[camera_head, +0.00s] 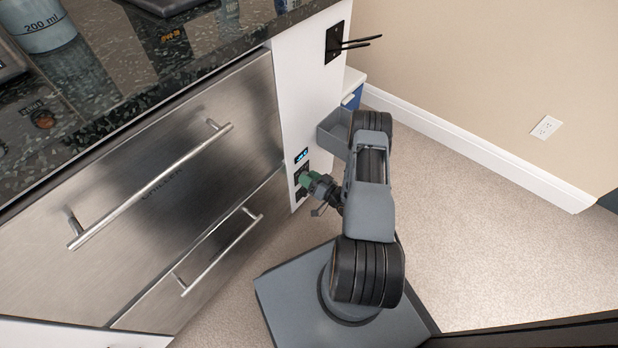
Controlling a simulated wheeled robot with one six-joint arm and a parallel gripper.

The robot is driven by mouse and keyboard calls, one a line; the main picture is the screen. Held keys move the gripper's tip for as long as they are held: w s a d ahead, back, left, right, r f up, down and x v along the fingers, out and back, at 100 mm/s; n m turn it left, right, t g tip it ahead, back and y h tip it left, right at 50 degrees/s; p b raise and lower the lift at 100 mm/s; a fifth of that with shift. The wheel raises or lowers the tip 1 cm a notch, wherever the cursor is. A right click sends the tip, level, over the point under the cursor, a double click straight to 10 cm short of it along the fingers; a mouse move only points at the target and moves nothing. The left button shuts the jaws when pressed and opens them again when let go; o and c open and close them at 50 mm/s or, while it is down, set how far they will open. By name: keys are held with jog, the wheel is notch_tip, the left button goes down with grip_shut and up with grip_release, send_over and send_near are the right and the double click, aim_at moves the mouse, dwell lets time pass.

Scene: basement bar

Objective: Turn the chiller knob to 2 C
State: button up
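The chiller (165,185) is a steel drawer front with a long bar handle, at the left. A small dark control panel (297,171) with a lit blue display (301,156) is on the white end panel beside it; the display's reading is too small to make out. My gripper (309,181) is at this panel, just below the display, pointing left toward it. A green part shows at its tip. The knob cannot be made out behind the gripper, and I cannot tell whether the fingers touch or grip it.
A lower drawer with a bar handle (222,254) is under the chiller front. A dark speckled counter (225,48) runs above. Carpet (500,220) at right is clear.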

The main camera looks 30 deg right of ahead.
jog(key=c, duration=0.8)
jog(key=shift+m, duration=9.9)
jog(key=shift+w, duration=0.1)
jog(key=o, duration=0.9)
jog(key=shift+o, duration=0.2)
